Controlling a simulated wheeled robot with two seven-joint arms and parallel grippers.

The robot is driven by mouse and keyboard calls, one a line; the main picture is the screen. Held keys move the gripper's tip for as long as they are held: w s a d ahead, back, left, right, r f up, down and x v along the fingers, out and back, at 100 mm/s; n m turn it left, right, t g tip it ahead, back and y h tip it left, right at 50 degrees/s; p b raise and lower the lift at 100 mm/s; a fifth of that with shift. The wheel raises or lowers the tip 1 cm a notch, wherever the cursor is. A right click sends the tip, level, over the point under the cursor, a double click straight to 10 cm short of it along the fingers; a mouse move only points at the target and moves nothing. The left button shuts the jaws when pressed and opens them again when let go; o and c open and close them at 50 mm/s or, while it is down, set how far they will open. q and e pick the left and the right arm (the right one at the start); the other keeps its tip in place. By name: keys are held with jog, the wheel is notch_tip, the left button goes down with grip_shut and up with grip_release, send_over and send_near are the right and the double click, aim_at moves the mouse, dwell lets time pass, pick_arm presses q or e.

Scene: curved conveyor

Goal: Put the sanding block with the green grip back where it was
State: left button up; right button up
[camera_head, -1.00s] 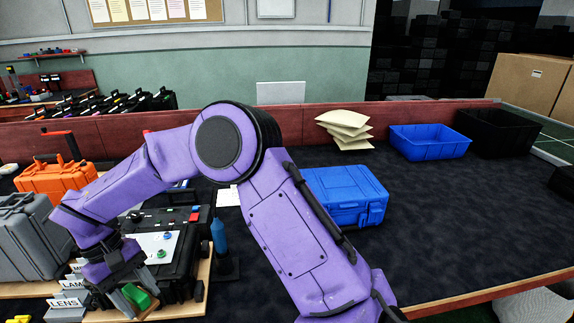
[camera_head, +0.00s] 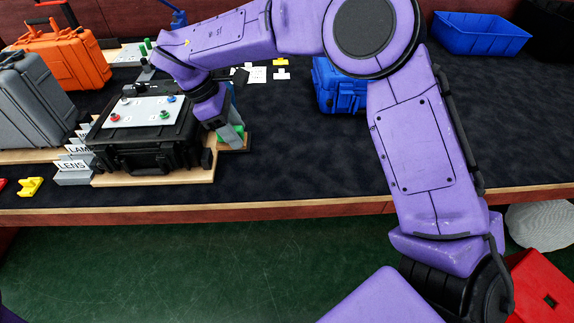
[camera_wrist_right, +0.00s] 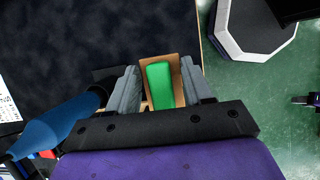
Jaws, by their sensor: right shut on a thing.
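My right gripper (camera_head: 228,133) is shut on the sanding block with the green grip (camera_head: 238,129), at the right end of the wooden board (camera_head: 200,175), beside the black case (camera_head: 150,150). In the right wrist view the green grip (camera_wrist_right: 160,84) sits between the two grey fingers of my right gripper (camera_wrist_right: 160,88), with a brown rectangular part showing around it. Whether the block touches the board is hard to tell. My left gripper is not in view.
The black case carries a white panel with coloured knobs (camera_head: 143,111). Label stands (camera_head: 73,166) are left of it. A blue case (camera_head: 338,88) is further right; the dark mat between is clear.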

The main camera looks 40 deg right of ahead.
jog(key=d+f+p, duration=0.1)
jog(key=d+f, duration=0.2)
jog(key=d, duration=0.1)
jog(key=s+d+f+p, duration=0.1)
jog(key=d+f, duration=0.2)
jog(key=d, duration=0.2)
jog(key=d+f+p, duration=0.1)
jog(key=d+f, duration=0.2)
jog(key=d, duration=0.1)
jog(key=shift+s+d, duration=0.15)
jog(key=shift+s, duration=0.2)
jog(key=f, duration=0.3)
jog(key=shift+s+d, duration=0.1)
jog(key=shift+d, duration=0.1)
jog(key=shift+f, duration=0.3)
